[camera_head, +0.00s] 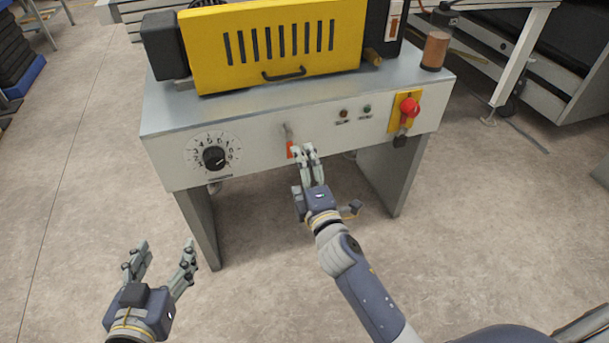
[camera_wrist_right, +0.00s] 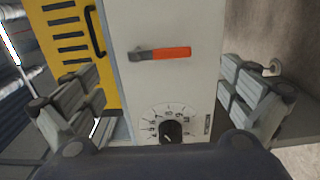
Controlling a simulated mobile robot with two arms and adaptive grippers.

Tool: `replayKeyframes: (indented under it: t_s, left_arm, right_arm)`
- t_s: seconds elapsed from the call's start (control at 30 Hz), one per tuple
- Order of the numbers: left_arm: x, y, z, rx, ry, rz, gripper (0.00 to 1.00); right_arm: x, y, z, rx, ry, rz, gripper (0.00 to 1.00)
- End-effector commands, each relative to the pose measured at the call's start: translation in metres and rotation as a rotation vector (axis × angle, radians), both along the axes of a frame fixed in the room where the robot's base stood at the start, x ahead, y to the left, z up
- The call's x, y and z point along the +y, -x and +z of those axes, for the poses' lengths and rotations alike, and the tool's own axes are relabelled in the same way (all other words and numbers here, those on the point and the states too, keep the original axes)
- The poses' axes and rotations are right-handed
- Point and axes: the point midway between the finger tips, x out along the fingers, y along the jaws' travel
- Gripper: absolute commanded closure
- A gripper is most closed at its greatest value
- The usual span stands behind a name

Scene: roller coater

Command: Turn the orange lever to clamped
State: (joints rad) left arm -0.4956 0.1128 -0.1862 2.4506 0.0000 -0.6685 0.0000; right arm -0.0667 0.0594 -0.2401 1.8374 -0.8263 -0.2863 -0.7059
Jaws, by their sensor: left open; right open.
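The orange lever (camera_head: 290,150) is on the white front panel of the coater, right of the dial. Its grey pivot end is up and its orange handle hangs down. In the right wrist view the lever (camera_wrist_right: 168,53) lies crosswise, seen whole, with its orange end to the right. My right gripper (camera_head: 305,168) is just in front of the panel, close to the lever. Its fingers stand wide apart in the right wrist view, with nothing held between them. My left gripper (camera_head: 160,256) is open and empty, low at the left, away from the machine.
A black dial (camera_head: 214,157) with a number scale is left of the lever. A red stop button (camera_head: 409,107) on a yellow plate is at the panel's right. The floor in front is clear.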

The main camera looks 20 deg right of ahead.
Motion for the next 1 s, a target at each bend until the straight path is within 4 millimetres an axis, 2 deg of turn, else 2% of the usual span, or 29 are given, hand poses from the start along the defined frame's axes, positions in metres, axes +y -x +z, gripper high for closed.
replayKeyframes:
  t_s: [0.1,0.23,0.8,0.9,1.0]
  left_arm:
    - [0.0,0.0,0.0,0.0,0.0,0.0,0.38]
    - [0.0,0.0,0.0,0.0,0.0,0.0,0.38]
    - [0.0,0.0,0.0,-0.001,0.0,0.0,0.38]
    - [0.0,0.0,0.0,0.0,0.0,0.0,0.38]
    - [0.0,0.0,0.0,0.0,0.0,0.0,0.38]
  right_arm:
    - [0.0,0.014,-0.001,0.001,-0.001,0.0,0.01]
    - [-0.001,0.022,0.0,0.0,0.0,0.0,0.01]
    - [-0.001,0.024,0.0,0.0,-0.003,-0.001,0.01]
    - [-0.004,0.029,0.0,0.011,-0.06,-0.007,0.01]
    - [-0.01,0.044,0.002,0.046,-0.233,-0.023,0.01]
